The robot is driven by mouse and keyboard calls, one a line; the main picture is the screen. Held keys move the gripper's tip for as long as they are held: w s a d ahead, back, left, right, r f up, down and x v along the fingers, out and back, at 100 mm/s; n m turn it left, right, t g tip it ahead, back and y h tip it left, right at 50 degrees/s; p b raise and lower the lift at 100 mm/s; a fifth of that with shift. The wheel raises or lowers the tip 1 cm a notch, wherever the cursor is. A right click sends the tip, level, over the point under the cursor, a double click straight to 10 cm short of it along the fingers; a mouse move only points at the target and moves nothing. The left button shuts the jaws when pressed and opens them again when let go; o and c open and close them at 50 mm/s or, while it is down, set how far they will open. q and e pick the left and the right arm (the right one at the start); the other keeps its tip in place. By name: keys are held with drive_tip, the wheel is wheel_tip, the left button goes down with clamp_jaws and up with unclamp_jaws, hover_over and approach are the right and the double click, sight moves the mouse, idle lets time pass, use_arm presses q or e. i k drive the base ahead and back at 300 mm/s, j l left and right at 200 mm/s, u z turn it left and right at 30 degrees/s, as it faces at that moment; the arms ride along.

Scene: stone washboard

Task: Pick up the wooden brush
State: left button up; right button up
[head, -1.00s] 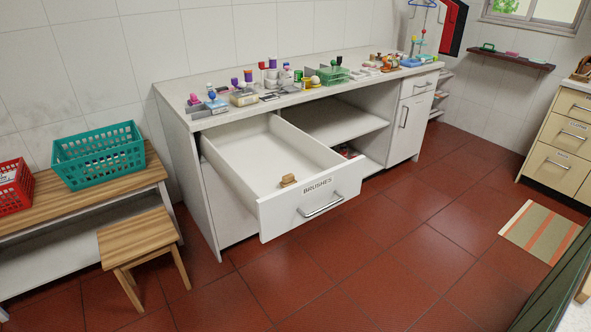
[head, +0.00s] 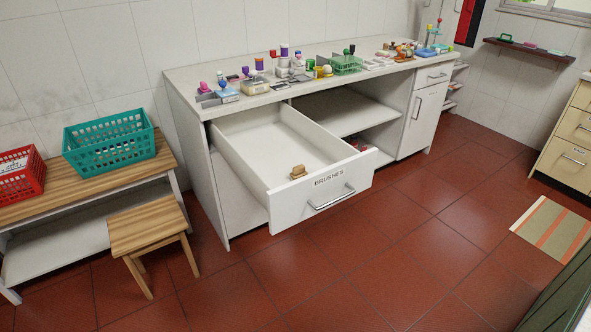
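The wooden brush (head: 298,172) is a small tan-brown block in the open white drawer (head: 318,197), near the inside of its front panel. The drawer front has a label reading BRUSHES and a metal handle. The rest of the drawer floor looks empty. Neither of my grippers shows in the head view.
The white counter (head: 245,111) above the drawer holds several small coloured items. A wooden stool (head: 147,224) stands left of the drawer. A teal basket (head: 109,148) and a red basket (head: 19,176) sit on a wooden bench. Red tiled floor (head: 395,250) is clear before the drawer.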

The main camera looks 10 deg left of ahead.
sight(298, 172)
drive_tip(key=i+u, duration=0.3)
drive_tip(key=i, duration=0.3)
drive_tip(key=i+l+u, duration=0.25)
drive_tip(key=i, duration=0.3)
